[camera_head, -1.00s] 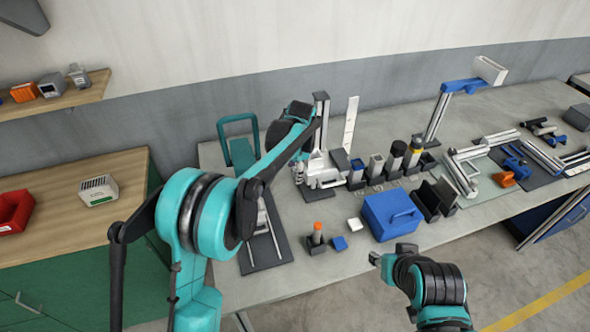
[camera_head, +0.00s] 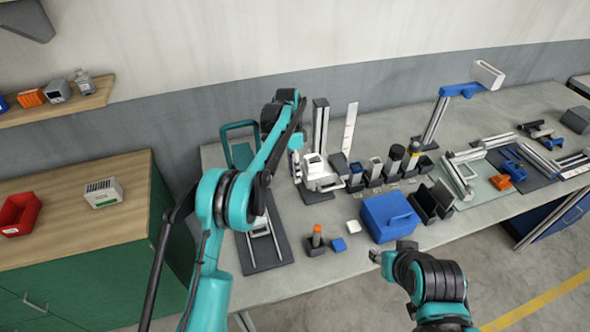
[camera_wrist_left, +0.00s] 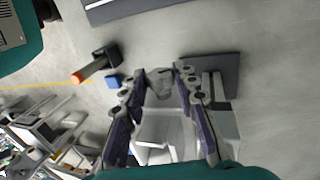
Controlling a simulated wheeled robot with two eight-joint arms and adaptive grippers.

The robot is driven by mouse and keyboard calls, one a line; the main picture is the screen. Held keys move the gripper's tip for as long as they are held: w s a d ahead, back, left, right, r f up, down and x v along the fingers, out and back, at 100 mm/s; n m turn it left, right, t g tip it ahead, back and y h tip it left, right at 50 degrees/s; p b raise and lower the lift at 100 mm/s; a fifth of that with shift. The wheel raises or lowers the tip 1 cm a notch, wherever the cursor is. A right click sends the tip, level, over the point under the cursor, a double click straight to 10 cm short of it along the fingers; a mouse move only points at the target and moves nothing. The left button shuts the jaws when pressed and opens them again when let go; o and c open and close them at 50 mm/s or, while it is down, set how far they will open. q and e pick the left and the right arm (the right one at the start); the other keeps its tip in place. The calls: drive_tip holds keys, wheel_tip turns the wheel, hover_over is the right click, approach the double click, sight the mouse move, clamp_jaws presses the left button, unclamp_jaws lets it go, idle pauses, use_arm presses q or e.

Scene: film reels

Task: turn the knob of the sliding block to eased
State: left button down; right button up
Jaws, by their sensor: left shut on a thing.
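The sliding block (camera_head: 313,166) is a pale grey and white carriage at the foot of an upright dark rail (camera_head: 320,125) towards the back of the bench. My left gripper (camera_head: 296,170) is pointing down at its left side. In the left wrist view, my left gripper (camera_wrist_left: 161,78) has its fingers on either side of a small grey knob (camera_wrist_left: 160,88), shut on it. The pale block body shows between the fingers. The fingers partly hide the knob, and I cannot read its marks. My right gripper (camera_head: 376,257) is at the bench's front edge, apart from the block.
A blue box (camera_head: 390,216) and dark holders with several cylinders (camera_head: 396,158) stand right of the block. A dark plate with rails (camera_head: 263,250) lies left.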

idle(0.3)
use_arm(q)
drive_tip(key=c, duration=1.1)
unclamp_jaws()
drive_tip(key=shift+c, duration=0.2)
drive_tip(key=v, duration=0.7)
drive_tip(key=shift+w+r, duration=0.2)
drive_tip(key=shift+a, duration=0.1)
